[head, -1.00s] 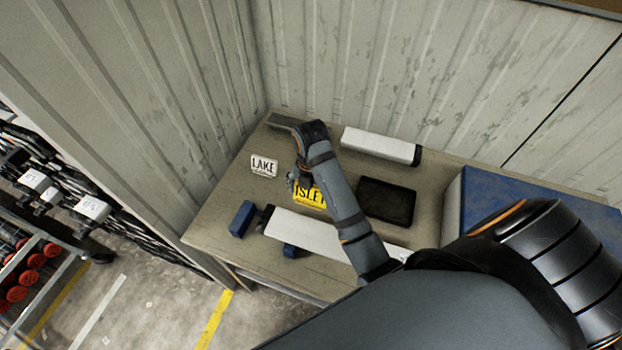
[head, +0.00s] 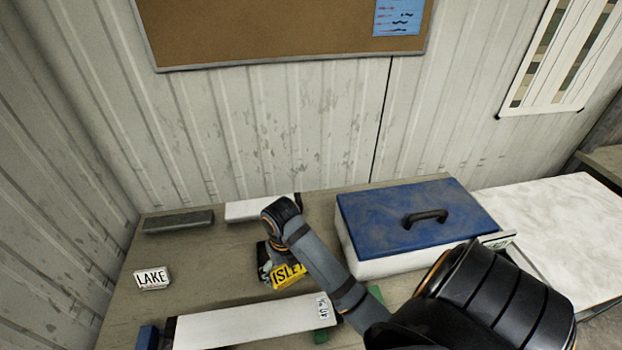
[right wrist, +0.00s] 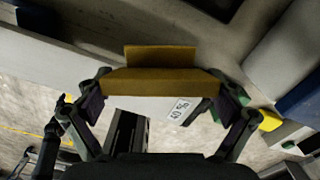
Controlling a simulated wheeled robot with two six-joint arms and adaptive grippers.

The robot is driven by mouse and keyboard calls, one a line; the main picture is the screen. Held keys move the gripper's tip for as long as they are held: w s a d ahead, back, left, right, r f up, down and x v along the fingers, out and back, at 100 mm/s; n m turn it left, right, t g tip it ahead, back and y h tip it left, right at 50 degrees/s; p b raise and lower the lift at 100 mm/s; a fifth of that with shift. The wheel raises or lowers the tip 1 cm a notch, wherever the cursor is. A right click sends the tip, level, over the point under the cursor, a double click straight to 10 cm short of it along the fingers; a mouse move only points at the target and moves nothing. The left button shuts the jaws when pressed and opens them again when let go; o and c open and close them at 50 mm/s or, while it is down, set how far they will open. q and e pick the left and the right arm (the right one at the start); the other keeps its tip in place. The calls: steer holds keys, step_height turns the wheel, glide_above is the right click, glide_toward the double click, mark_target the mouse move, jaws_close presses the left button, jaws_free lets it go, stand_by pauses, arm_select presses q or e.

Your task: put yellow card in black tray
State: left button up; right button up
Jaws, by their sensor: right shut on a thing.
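The yellow card (head: 288,275) with black letters is in my right gripper (head: 272,260), above the bench. In the right wrist view, both fingers of the right gripper (right wrist: 160,88) are shut on the ends of the yellow card (right wrist: 160,77), which looks clear of the bench top. A dark corner of the black tray (right wrist: 207,8) shows at the top of the wrist view, beyond the card.
A white LAKE card (head: 152,278) lies at left. A long white liner (head: 245,325) lies in front, another (head: 250,210) behind, beside a grey bar (head: 178,221). A box with a blue lid (head: 400,218) stands right. A blue block (head: 147,338) and green block (head: 320,337) lie near the front.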

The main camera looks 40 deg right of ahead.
steer(key=shift+w+f, duration=0.15)
steer(key=shift+w, duration=0.05)
steer(key=w+d+f+b, duration=0.2)
steer(key=w+f+b, duration=0.1)
steer(key=b, duration=0.1)
steer(key=w+d+f+b, duration=0.2)
steer(key=w+b, duration=0.2)
steer(key=b, duration=0.1)
steer(key=w+d+f+b, duration=0.2)
steer(key=w+f+b, duration=0.1)
steer(key=b, duration=0.1)
steer(key=shift+w+d+f, duration=0.15)
steer(key=shift+d+f, duration=0.15)
steer(key=shift+d, duration=0.1)
steer(key=shift+w+d+f+b, duration=0.1)
steer(key=shift+w+d+b, duration=0.1)
steer(key=shift+w+b, duration=0.15)
steer(key=shift+w+d+f+b, duration=0.1)
steer(key=shift+d+f+b, duration=0.05)
steer(key=shift+f+b, duration=0.3)
steer(key=shift+w+d+f+b, duration=0.1)
steer(key=shift+f+b, duration=0.25)
steer(key=shift+b, duration=0.05)
steer(key=shift+f+p, duration=0.9)
steer(key=shift+p, duration=0.05)
steer(key=shift+w+f, duration=0.1)
steer(key=shift+f, duration=0.15)
